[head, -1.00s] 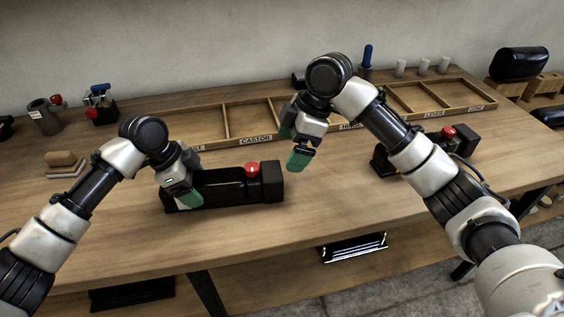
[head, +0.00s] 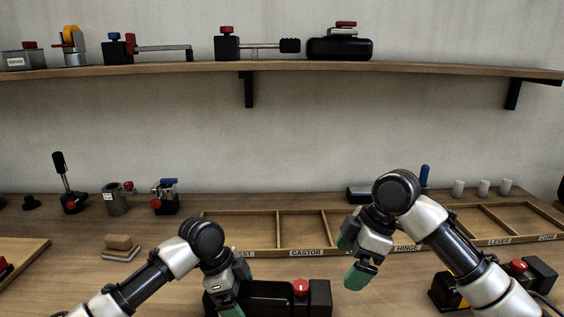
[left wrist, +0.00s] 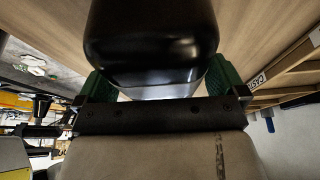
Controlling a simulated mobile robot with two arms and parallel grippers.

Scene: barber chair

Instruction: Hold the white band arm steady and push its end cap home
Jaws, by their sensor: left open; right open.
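A black fixture with a red knob (head: 300,287) lies on the bench at the bottom of the head view, cut off by the frame edge. My left gripper (head: 228,300) is at its left end, pointing down. In the left wrist view a glossy black rounded body (left wrist: 150,35) lies between the open green fingers (left wrist: 160,85). A paler strip crosses its near end; I cannot tell whether this is a white band or a reflection. No end cap can be made out. My right gripper (head: 361,273) is open and empty, above the bench right of the fixture.
A divided wooden tray (head: 305,222) with labels runs along the bench behind the arms. A second black fixture with a red knob (head: 518,265) is at right, partly behind my right arm. A wall shelf (head: 280,68) holds several assemblies. Small clamps (head: 166,196) stand at left.

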